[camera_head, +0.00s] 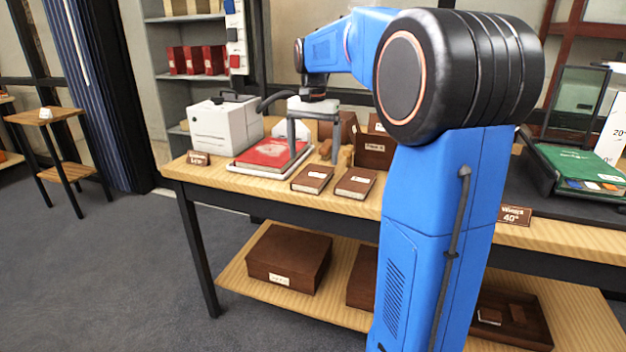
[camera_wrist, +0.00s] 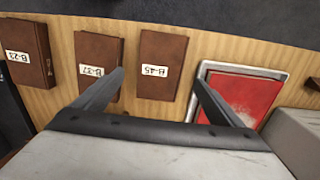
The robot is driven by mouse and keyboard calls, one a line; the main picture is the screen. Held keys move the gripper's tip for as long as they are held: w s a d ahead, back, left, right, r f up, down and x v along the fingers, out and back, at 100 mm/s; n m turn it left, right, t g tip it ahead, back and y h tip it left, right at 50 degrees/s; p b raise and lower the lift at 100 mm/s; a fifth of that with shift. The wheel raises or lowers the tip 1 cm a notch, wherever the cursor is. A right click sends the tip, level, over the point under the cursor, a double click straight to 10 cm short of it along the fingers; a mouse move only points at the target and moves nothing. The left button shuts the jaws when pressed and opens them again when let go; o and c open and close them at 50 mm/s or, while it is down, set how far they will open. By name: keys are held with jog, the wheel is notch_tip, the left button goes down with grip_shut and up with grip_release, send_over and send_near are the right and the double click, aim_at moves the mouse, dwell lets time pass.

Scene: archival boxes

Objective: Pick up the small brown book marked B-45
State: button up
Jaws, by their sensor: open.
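The small brown book marked B-45 (camera_wrist: 163,50) lies flat on the wooden table, between the red book (camera_wrist: 240,95) and another brown book marked B-37 (camera_wrist: 97,50). In the head view, the brown book beside the red one (camera_head: 312,176) matches it, though its label is too small to read. My gripper (camera_wrist: 158,78) is open and empty, its two fingers to either side of the B-45 book in the wrist view. In the head view my gripper (camera_head: 314,160) hangs above the table near the red book. The exact height above the book is hard to tell.
A third brown book (camera_wrist: 28,52) lies at the left in the wrist view, its label apparently B-22 or B-23. A brown box (camera_head: 374,152) stands behind the small books. A lower shelf (camera_head: 240,280) holds brown boxes.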

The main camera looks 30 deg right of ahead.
aim_at(313, 174)
jog(key=shift+w+f, duration=0.1)
jog(key=shift+f, duration=3.05)
jog(key=c, duration=1.3)
jog(key=shift+r, duration=0.1)
